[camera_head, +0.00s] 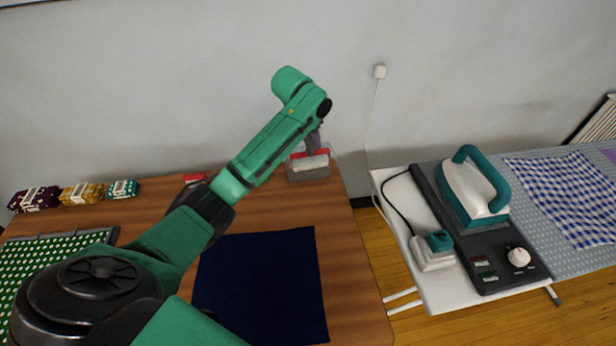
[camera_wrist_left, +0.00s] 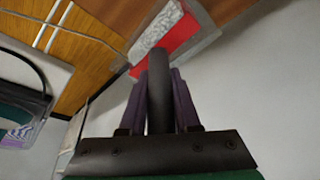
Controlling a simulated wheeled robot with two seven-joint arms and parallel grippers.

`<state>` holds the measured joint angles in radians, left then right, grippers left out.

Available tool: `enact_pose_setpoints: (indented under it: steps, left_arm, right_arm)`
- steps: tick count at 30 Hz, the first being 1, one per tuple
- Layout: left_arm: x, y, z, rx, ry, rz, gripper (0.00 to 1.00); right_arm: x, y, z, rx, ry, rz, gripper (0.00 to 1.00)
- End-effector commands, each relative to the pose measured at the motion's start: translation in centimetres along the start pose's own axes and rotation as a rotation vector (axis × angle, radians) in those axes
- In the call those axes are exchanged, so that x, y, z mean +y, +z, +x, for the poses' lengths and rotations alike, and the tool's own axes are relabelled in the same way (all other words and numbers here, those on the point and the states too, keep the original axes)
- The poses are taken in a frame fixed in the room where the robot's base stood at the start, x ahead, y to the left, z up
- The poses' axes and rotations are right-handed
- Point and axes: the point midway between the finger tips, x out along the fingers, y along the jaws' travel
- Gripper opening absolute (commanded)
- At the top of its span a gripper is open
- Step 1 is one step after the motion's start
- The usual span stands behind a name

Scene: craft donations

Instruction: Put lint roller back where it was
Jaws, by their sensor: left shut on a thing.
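The lint roller (camera_head: 318,162) has a speckled grey-white roll and a red part. It is at the far right corner of the wooden table, in or just over a grey holder (camera_head: 308,175); I cannot tell if it rests there. My left gripper (camera_head: 315,142) reaches down from above and is shut on its dark handle. In the left wrist view the purple fingers (camera_wrist_left: 160,85) close around the handle, with the roll and red part of the lint roller (camera_wrist_left: 158,30) beyond the tips. My right gripper is not in view.
A navy cloth (camera_head: 262,285) lies on the table (camera_head: 350,270). Several fabric bundles (camera_head: 82,193) line its back left, and a red item (camera_head: 195,178) is partly behind my arm. The wall is close behind. An ironing board with an iron (camera_head: 475,190) stands right, across a gap.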

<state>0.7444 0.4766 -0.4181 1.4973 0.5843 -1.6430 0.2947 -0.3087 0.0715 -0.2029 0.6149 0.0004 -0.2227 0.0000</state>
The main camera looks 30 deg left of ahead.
Motion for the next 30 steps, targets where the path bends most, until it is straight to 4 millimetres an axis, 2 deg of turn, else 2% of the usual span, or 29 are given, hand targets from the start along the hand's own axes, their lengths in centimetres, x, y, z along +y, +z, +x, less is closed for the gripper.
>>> enact_pose_setpoints:
  steps: [1,3,6,10,13,17,24,27,30]
  left_arm:
    - [-1.1,-2.4,-0.2,0.012,0.002,0.0,0.0]
    - [-2.4,-5.0,-1.8,0.01,0.009,0.017,0.0]
    - [-3.4,-7.7,-4.4,0.008,0.02,0.046,0.0]
    - [-3.9,-9.2,-7.0,0.003,0.031,0.078,0.0]
    - [-4.1,-9.3,-7.3,-0.001,0.033,0.088,0.0]
    - [-4.2,-8.0,-4.3,-0.005,0.032,0.089,0.0]
    - [-4.2,-5.0,2.8,-0.005,0.033,0.087,0.0]
    - [-4.2,-4.1,5.2,-0.003,0.032,0.087,0.0]
    - [-4.2,-3.6,6.6,-0.001,0.032,0.086,0.0]
  right_arm:
    - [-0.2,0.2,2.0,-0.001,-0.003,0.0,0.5]
    - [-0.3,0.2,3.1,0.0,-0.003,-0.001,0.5]
    - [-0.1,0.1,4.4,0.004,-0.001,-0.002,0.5]
    - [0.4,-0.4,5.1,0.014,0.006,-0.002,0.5]
    - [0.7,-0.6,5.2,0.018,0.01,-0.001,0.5]
    - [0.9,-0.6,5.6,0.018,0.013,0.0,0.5]
    - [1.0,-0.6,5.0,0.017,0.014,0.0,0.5]
    - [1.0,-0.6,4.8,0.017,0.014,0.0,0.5]
    - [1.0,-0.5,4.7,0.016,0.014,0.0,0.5]
